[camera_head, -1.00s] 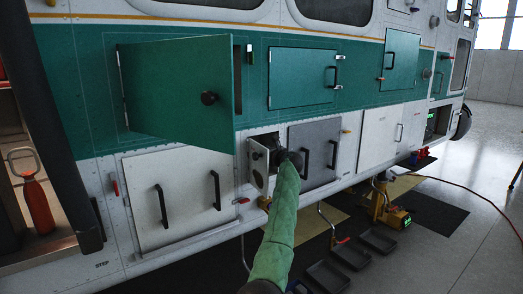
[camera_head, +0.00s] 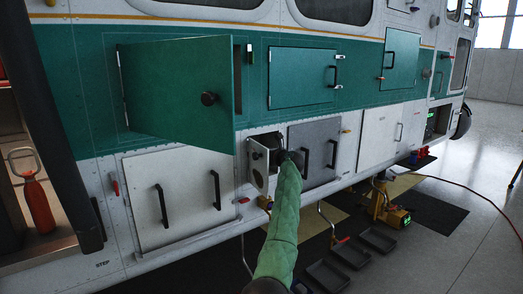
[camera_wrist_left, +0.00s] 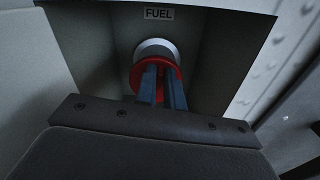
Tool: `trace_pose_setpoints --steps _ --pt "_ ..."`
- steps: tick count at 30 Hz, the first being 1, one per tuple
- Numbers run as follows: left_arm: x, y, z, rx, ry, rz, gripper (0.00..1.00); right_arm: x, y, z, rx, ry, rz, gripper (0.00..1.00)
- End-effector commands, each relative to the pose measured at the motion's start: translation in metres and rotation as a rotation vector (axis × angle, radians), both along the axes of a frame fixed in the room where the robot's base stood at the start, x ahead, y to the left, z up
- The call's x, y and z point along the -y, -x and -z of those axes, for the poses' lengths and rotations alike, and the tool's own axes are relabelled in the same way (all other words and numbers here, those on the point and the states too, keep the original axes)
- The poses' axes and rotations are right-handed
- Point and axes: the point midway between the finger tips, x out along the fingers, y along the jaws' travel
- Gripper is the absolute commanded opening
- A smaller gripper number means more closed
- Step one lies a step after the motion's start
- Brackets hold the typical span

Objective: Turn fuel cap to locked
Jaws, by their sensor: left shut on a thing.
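The red round fuel cap (camera_wrist_left: 138,74) sits on a pale filler neck (camera_wrist_left: 155,48) in a grey recess, under a "FUEL" label (camera_wrist_left: 158,14), in the left wrist view. My left gripper (camera_wrist_left: 161,85) is shut on the cap, its two blue-grey fingers across the cap's face. In the head view my left gripper (camera_head: 290,160), on its green-sleeved arm, is at the small fuel opening (camera_head: 265,141) in the white lower hull, and the cap is hidden there. The small white fuel door (camera_head: 259,169) hangs open left of the gripper. My right gripper is not in view.
A large green door (camera_head: 175,92) stands open above and left of the fuel opening. A grey panel with black handles (camera_head: 315,152) is just right. A yellow jack (camera_head: 390,212) and black trays (camera_head: 327,275) are on the floor below. A red hose (camera_head: 478,195) crosses open floor at right.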

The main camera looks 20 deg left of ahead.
Motion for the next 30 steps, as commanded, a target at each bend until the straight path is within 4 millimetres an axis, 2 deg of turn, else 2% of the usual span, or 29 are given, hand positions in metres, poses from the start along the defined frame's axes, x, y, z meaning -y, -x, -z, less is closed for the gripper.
trace_pose_setpoints --steps 15,28,29,30 --pt "0.009 -0.010 0.004 -0.373 -0.289 0.003 0.00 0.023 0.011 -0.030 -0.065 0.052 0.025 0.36" --pt "0.012 -0.014 0.009 -0.574 -0.447 0.002 0.00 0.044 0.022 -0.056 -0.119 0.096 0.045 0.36" --pt "0.012 -0.014 0.009 -0.587 -0.457 0.002 0.00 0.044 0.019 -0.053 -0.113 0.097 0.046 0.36" --pt "0.012 -0.014 0.010 -0.604 -0.470 0.002 0.00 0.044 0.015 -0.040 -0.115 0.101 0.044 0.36"
